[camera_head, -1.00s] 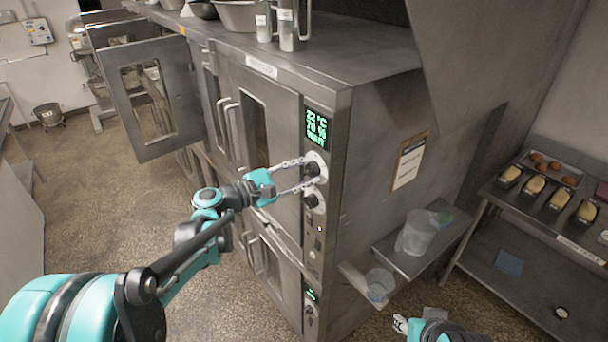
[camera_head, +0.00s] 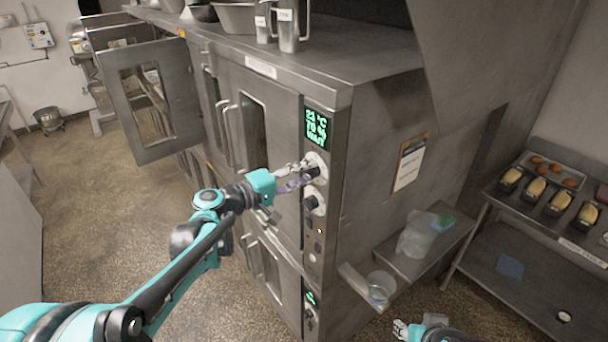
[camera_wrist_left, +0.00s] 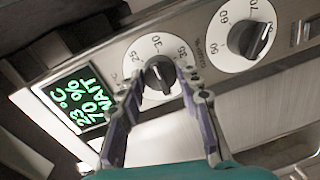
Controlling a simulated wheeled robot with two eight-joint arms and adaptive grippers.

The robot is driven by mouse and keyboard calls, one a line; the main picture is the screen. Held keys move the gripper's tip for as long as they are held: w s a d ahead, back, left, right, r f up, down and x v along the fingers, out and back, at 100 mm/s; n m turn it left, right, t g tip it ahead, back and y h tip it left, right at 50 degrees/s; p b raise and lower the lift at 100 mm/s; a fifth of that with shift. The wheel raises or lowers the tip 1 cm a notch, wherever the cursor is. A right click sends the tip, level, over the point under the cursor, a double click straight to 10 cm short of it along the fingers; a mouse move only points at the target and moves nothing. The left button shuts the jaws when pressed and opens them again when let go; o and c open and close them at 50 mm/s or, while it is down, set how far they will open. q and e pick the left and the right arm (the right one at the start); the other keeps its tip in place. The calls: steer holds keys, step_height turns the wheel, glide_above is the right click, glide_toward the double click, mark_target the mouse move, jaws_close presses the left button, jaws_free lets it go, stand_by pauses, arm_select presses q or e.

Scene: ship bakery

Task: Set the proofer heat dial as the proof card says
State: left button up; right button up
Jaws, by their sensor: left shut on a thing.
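The heat dial (camera_wrist_left: 160,74) has a black knob on a white face marked 25, 30 and 35 in the left wrist view. In the head view it is the upper dial (camera_head: 317,162), partly behind my fingers. My left gripper (camera_head: 304,177) is shut on its knob, one finger on each side. I cannot read the knob's exact setting. The green display (camera_wrist_left: 75,104) reads 23 °C, 70 % and WAIT. The proof card (camera_head: 409,163) hangs on the proofer's side wall; its writing is too small to read. My right gripper (camera_head: 401,329) is low at the bottom edge, away from the proofer.
A second dial (camera_wrist_left: 250,37), marked in percent, sits beside the heat dial. Proofer doors with handles (camera_head: 226,120) are left of the panel. A side shelf (camera_head: 452,238) holds a clear tub. A rack with loaf tins (camera_head: 536,188) stands at right.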

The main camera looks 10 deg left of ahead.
arm_select(q)
steer(key=shift+s+d+f+m+t+y+b, duration=0.1)
steer(key=shift+m+t+b, duration=0.2)
steer(key=shift+m, duration=1.95)
steer(key=shift+w+a+f+m+t+y+b, duration=0.1)
steer(key=shift+m+b, duration=0.25)
steer(key=shift+m, duration=1.95)
steer(key=shift+s+d+m+t+y+b, duration=0.1)
steer(key=shift+m+t+b, duration=0.2)
steer(key=shift+m, duration=1.95)
steer(key=o, duration=1.2)
steer(key=shift+c, duration=0.2)
